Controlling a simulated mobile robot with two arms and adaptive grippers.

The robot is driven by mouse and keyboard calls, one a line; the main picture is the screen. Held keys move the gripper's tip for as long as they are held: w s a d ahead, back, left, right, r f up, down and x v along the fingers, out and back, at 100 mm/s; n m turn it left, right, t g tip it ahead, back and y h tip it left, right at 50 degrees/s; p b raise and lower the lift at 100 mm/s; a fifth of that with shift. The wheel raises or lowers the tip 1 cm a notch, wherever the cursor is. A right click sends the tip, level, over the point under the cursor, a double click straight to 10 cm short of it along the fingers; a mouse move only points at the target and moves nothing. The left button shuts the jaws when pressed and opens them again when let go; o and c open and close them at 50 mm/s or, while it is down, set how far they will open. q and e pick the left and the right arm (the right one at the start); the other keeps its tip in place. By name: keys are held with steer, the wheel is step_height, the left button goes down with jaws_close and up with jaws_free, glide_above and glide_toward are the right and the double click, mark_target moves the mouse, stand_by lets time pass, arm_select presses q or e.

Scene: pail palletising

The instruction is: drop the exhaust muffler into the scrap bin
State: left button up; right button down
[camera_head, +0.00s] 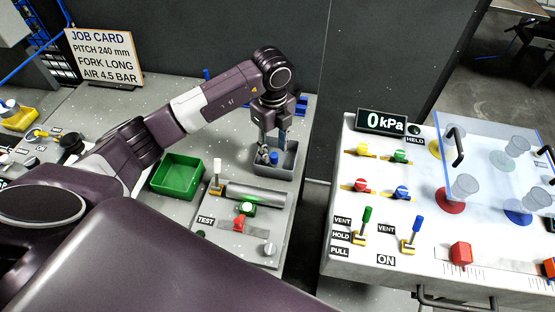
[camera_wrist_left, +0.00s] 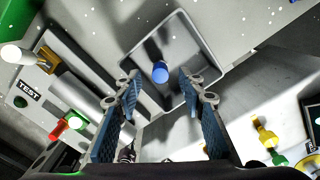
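A small blue cylindrical piece, which looks like the exhaust muffler (camera_head: 273,158), shows at the grey bin (camera_head: 288,170), which I take to be the scrap bin. In the left wrist view the blue piece (camera_wrist_left: 160,72) appears inside the outline of the bin (camera_wrist_left: 205,62). I cannot tell whether it rests on the bin floor or is just above it. My left gripper (camera_head: 272,148) points down over the bin. In the wrist view its blue-padded fingers (camera_wrist_left: 160,88) stand wide apart, with clear gaps on both sides of the piece. My right gripper does not show.
A green bin (camera_head: 178,175) stands left of the grey bin. In front are a silver cylinder (camera_head: 258,196) and a TEST panel with a white-handled lever (camera_head: 217,172). A valve panel (camera_head: 400,220) with a clear cover stands at the right, across a gap. A dark wall rises behind.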

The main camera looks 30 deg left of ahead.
arm_select(q)
step_height(320, 180, up, 12)
stand_by(0.4)
stand_by(0.3)
